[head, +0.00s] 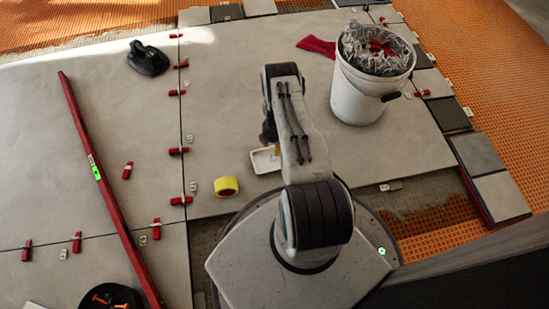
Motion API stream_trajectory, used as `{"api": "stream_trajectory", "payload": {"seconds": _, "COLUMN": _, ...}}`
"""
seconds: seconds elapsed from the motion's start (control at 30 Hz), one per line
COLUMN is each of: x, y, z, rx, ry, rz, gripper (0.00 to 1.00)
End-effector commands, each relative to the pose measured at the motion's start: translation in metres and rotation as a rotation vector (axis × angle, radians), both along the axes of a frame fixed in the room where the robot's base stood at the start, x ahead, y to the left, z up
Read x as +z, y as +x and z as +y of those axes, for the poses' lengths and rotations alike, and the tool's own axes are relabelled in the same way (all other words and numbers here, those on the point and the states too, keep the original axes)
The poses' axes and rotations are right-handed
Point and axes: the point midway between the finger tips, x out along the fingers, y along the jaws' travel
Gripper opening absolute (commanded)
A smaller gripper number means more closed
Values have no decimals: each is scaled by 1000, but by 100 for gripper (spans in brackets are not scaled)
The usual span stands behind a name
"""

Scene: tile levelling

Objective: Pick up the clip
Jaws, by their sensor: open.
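Several small pale clips lie on or stand in the tile joints, among them one (193,186) right of the long joint and one (190,139) further back. Another clip (63,254) is at the lower left, and one (142,241) is near the red bar. I cannot tell which clip is meant. My gripper (269,132) is open; it is mostly hidden behind my arm link, with only a dark part showing above a small white tray (262,161). I see no clip in it, but its fingertips are hidden.
A yellow tape roll (227,186), red wedges (179,151), a long red level (84,130) and a black tool (148,58) lie on the tiles.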

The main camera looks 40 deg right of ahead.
Motion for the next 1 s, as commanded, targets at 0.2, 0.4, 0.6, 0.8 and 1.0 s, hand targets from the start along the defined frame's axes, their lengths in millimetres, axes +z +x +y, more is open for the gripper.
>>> {"api": "stream_trajectory", "payload": {"seconds": 0.2, "x": -24, "y": -2, "z": 0, "rx": -1, "ry": 1, "rz": 2, "gripper": 40}}
{"api": "stream_trajectory", "payload": {"seconds": 0.4, "x": -47, "y": -3, "z": 0, "rx": -1, "ry": 1, "rz": 2, "gripper": 40}}
{"api": "stream_trajectory", "payload": {"seconds": 0.6, "x": -49, "y": -2, "z": 0, "rx": -1, "ry": 0, "rz": 0, "gripper": 40}}
{"api": "stream_trajectory", "payload": {"seconds": 0.8, "x": -49, "y": -2, "z": 0, "rx": -1, "ry": 0, "rz": 1, "gripper": 36}}
{"api": "stream_trajectory", "payload": {"seconds": 1.0, "x": -49, "y": -2, "z": 0, "rx": -1, "ry": 0, "rz": 1, "gripper": 18}}
